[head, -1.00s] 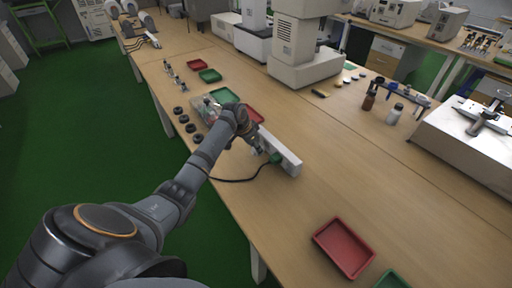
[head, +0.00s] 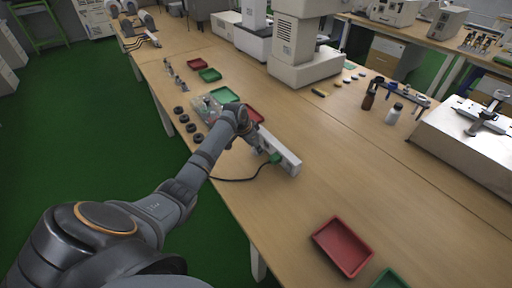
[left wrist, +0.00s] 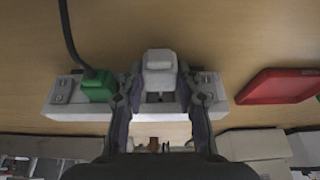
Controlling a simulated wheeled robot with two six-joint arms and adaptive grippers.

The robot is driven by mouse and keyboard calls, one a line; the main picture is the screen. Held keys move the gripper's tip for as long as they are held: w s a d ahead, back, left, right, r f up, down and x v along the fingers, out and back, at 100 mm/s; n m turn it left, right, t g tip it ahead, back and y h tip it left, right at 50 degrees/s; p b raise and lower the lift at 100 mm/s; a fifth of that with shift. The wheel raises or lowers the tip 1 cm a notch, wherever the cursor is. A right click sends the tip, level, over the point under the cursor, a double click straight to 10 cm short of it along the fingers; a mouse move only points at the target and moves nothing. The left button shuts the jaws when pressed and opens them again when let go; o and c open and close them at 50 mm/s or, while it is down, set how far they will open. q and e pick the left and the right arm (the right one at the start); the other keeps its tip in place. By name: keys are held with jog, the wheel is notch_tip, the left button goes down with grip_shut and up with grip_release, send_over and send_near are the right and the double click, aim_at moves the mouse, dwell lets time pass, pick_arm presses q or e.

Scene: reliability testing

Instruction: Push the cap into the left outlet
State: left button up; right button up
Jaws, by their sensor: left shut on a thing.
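The white power strip (head: 289,163) lies on the wooden table, with a green plug (head: 275,158) near its near end. In the left wrist view the strip (left wrist: 60,108) runs across the picture, with the green plug (left wrist: 98,86) left of my gripper. My left gripper (left wrist: 160,76) is shut on the white cap (left wrist: 160,62), over the strip's middle part. I cannot tell whether the cap touches the outlet. In the head view my left gripper (head: 252,143) is at the strip, and the arm hides the cap. My right gripper is not in view.
A black cable runs from the green plug past my forearm. A red tray (left wrist: 280,86) lies to the strip's right in the wrist view. Another red tray (head: 343,247) lies near the table's front edge. Black round parts (head: 191,128) line the left edge. The table right of the strip is clear.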

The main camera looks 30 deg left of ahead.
aim_at(264, 145)
pick_arm(q)
jog(key=shift+w+d, duration=0.25)
jog(key=shift+w, duration=0.4)
jog(key=shift+p, duration=0.7)
dwell(1.0)
jog(key=shift+w+d, duration=0.2)
jog(key=shift+w, duration=0.3)
jog(key=shift+p, duration=0.55)
dwell(1.3)
jog(key=shift+w+d, duration=0.1)
jog(key=shift+w, duration=0.2)
dwell(0.4)
jog(key=shift+w+d+r+b, duration=0.15)
jog(key=shift+w+r+b, duration=0.1)
jog(key=shift+b, duration=0.25)
